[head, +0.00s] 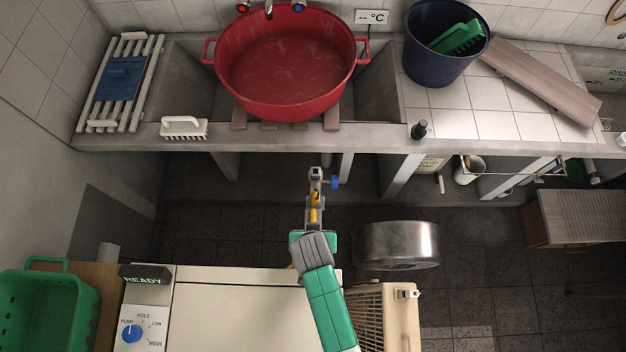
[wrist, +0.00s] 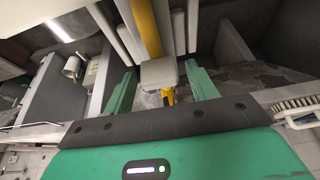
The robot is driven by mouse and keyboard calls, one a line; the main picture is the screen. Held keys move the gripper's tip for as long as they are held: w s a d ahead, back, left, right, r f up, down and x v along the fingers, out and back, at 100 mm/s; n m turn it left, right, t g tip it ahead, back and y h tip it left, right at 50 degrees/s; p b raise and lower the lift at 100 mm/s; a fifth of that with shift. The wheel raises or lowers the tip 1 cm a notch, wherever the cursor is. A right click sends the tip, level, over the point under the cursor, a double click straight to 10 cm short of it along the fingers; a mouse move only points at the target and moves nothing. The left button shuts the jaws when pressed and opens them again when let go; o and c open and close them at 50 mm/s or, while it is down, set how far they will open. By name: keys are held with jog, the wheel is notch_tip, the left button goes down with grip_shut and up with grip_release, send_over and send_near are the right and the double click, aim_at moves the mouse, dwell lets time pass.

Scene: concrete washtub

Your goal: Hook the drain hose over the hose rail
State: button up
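My gripper (head: 314,222) reaches forward under the concrete washtub counter, its green wrist over the front edge of the cream machine. A yellow piece (head: 314,212), possibly part of the drain hose, lies in line with it, below a grey fitting with a blue handle (head: 334,182). In the wrist view the green fingers of my gripper (wrist: 162,85) stand apart. A grey block (wrist: 158,73) shows between them, with gaps at both sides, and yellow parts (wrist: 146,25) above and below it. I cannot tell for certain which part is the hose rail; a thin metal rail (head: 520,178) runs under the counter at the right.
The cream machine (head: 240,310) fills the near left, with a green basket (head: 45,310) beside it. A steel drum (head: 398,245) is on the floor right of my gripper. Concrete legs (head: 402,176) hold up the counter, which bears a red tub (head: 285,70).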

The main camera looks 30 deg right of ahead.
jog(key=p+v, duration=0.1)
jog(key=v, duration=0.6)
jog(key=shift+s+r+p, duration=0.15)
jog(key=shift+r+p, duration=0.2)
jog(key=shift+p, duration=0.05)
jog(key=shift+a, duration=0.1)
